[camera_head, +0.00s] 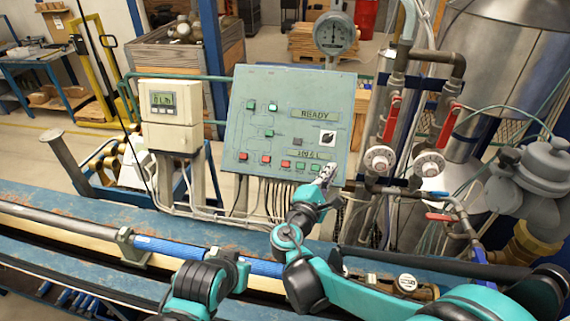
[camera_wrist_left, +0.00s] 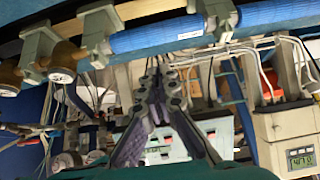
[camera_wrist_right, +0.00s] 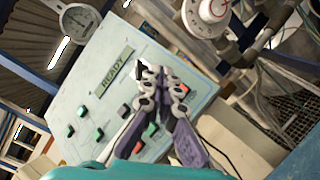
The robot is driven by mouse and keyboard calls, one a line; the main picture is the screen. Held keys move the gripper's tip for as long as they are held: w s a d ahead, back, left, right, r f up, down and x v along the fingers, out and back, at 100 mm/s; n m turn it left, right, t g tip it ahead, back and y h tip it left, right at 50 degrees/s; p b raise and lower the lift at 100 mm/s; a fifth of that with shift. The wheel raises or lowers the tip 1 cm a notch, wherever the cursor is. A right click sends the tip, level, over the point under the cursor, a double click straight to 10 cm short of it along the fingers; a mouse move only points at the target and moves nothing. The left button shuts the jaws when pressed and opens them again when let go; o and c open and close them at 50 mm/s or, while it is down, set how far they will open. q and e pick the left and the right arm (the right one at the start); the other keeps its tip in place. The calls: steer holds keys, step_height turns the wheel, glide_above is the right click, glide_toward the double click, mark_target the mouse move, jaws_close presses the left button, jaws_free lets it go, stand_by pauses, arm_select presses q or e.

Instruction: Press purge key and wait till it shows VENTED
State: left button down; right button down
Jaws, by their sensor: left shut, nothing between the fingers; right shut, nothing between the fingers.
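A pale green control panel (camera_head: 240,120) stands upright behind the bench. Its upper display (camera_head: 314,115) reads READY; a lower display (camera_head: 316,154) has text I cannot read surely. My right gripper (camera_head: 328,172) is shut and empty at the panel's lower right, close to that green key; contact cannot be told. It also shows in the right wrist view (camera_wrist_right: 160,76). My left gripper (camera_wrist_left: 160,78) is shut and empty near the blue pipe.
A meter box (camera_head: 170,115) stands left of the panel. Pipes with red-handled valves (camera_head: 391,118) and white dials (camera_head: 380,158) crowd the right side. A round gauge (camera_head: 334,34) rises behind the panel. A blue pipe (camera_head: 165,246) lies along the bench.

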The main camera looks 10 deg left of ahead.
mark_target(285, 165)
stand_by(0.8)
